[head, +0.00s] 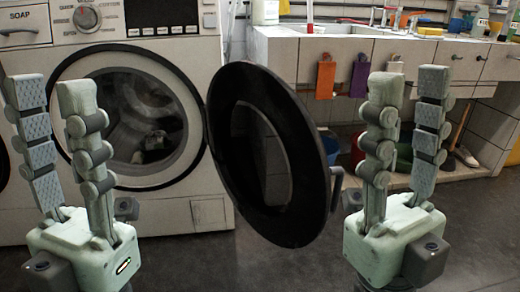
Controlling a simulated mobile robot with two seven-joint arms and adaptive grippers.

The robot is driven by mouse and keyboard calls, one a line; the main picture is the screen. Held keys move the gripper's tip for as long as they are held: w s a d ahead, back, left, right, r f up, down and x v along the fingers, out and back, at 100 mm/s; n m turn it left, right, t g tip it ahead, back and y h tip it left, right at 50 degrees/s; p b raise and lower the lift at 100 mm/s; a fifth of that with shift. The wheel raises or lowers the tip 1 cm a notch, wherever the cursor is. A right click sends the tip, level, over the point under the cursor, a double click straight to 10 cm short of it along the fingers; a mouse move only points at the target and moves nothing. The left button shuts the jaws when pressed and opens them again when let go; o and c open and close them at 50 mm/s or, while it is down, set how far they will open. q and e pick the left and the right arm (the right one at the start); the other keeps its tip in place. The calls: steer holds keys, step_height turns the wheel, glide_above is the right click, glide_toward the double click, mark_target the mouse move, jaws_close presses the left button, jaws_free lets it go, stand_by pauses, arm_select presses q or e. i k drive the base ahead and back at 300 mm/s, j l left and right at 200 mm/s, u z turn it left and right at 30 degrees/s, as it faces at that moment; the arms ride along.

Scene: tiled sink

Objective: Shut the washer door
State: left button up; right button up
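The white washer (205,185) stands at the left, its round drum opening (140,115) facing me. Its round black door (312,140) stands wide open, swung out to the right of the opening. A small grey handle (337,182) shows at the door's right edge. My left gripper (52,95) is open and empty in front of the washer's left side, overlapping the opening's left rim in the picture. My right gripper (408,90) is open and empty to the right of the door, near the handle but seemingly apart from it.
Buckets (404,157) and a broom (462,130) stand below. The dark floor (460,235) is clear at the front right.

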mark_target(271, 146)
steer(key=l+u, duration=0.3)
steer(key=l, duration=0.25)
steer(key=l+u, duration=0.25)
steer(key=l, duration=0.3)
steer(key=i+l+u, duration=0.2)
steer(key=l+u, duration=0.2)
steer(key=l, duration=0.3)
steer(key=i+l+u, duration=0.1)
steer(key=l+u, duration=0.3)
steer(key=l, duration=0.3)
steer(key=l+u, duration=0.4)
steer(key=l, duration=0.35)
steer(key=k+l+u, duration=0.1)
steer(key=l+u, duration=0.3)
steer(key=l, duration=0.35)
steer(key=i+j+z, duration=0.15)
steer(key=j, duration=0.45)
steer(key=j+z, duration=0.1)
steer(key=j, duration=0.45)
